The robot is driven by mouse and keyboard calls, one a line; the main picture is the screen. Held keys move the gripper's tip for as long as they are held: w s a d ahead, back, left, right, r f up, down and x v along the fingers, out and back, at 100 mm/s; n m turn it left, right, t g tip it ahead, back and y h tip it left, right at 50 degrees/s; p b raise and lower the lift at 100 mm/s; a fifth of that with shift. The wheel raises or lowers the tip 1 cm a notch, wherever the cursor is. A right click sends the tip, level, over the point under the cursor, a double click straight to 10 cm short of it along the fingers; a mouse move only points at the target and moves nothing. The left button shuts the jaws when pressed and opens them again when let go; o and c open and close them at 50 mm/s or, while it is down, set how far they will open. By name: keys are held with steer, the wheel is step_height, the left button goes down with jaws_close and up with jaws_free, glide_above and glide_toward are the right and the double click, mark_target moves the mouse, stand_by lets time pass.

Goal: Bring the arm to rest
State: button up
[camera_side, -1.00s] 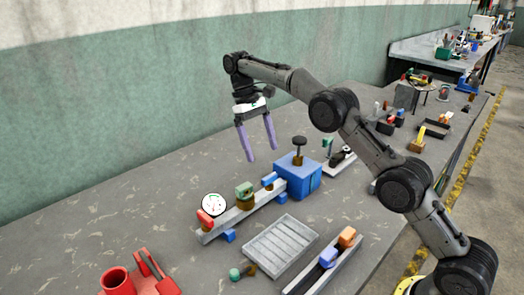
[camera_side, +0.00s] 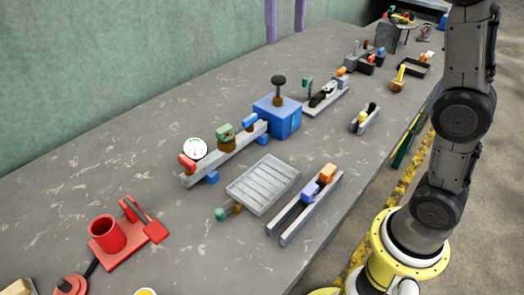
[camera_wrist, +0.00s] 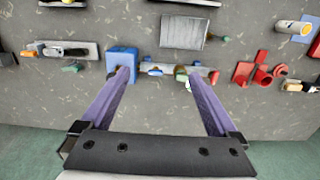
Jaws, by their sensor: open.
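My gripper (camera_side: 286,16) shows at the top edge of the side view only as two purple fingers, spread apart over the back of the bench; the rest of it is cut off. In the wrist view my gripper (camera_wrist: 156,76) is open, with nothing between its fingertips. The fingers point toward the bench from above and stand clear of it. The blue box (camera_wrist: 123,57) and the rail with several small fittings (camera_wrist: 170,67) lie below, beyond the tips. My arm rises upright at the right of the side view, its upper part out of frame.
On the grey bench (camera_side: 130,160) stand the blue box (camera_side: 282,120), a ribbed grey plate (camera_side: 262,186), a twin-bar rack (camera_side: 285,222), a red stand (camera_side: 130,246) with a red cup (camera_side: 107,234), and several small fixtures at the back right. The green wall (camera_side: 90,75) is behind.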

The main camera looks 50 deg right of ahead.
steer(key=s+f+t, duration=0.3)
steer(key=s+t, duration=0.1)
steer(key=s, duration=1.3)
steer(key=s+f+t, duration=0.2)
steer(key=s+f, duration=0.2)
steer(key=f, duration=0.8)
steer(key=shift+a+f, duration=0.15)
steer(key=shift+a, duration=0.05)
